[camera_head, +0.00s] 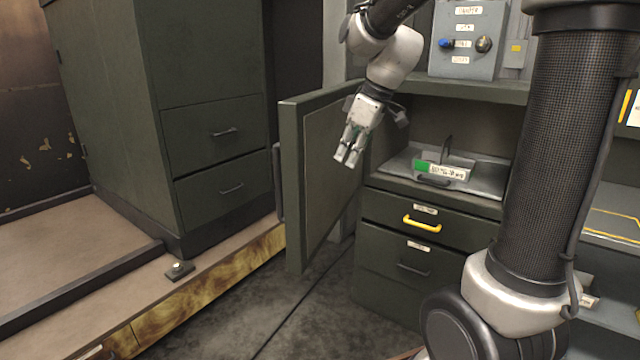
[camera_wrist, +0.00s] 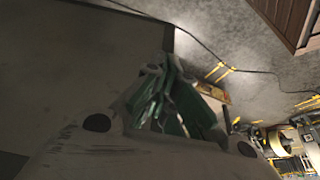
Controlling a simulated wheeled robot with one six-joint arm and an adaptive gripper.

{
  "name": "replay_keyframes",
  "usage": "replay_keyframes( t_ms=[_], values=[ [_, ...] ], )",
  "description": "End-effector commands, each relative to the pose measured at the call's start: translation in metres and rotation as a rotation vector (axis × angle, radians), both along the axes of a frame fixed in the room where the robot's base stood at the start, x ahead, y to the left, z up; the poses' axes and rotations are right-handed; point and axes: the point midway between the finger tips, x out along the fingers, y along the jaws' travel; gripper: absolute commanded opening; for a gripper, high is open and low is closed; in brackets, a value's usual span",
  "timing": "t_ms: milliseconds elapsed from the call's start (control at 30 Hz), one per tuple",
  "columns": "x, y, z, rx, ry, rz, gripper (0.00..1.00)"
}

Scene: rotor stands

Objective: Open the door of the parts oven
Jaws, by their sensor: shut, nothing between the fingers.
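A dark green door (camera_head: 318,185) stands swung out from the green cabinet at the centre of the head view. Its dark handle (camera_head: 278,182) is on the outer face near the left edge. I take it for the parts oven door; no label on it is readable. My gripper (camera_head: 347,157) is shut and empty, pointing down in front of the door's inner face. I cannot tell whether it touches the door. In the wrist view the fingers (camera_wrist: 165,105) show in front of a dark, blurred surface.
The cabinet's open bay holds a grey tray (camera_head: 480,180) with a labelled green-and-white piece. Below are a drawer with a yellow handle (camera_head: 422,224) and one with a dark handle (camera_head: 413,269). A control box (camera_head: 468,40) sits above. Another green cabinet (camera_head: 200,60) stands left.

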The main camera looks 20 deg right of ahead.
Motion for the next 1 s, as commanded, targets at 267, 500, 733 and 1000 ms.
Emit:
replay_keyframes(
  t_ms=[267,500,733,1000],
  values=[
    [0.012,0.01,-0.024,0.0,-0.009,0.035,0.0],
    [0.024,0.024,-0.073,-0.001,-0.006,0.035,0.0],
    [0.043,0.045,-0.093,0.0,-0.012,0.035,0.0],
    [0.057,0.059,-0.093,-0.001,-0.013,0.033,0.0]
  ],
)
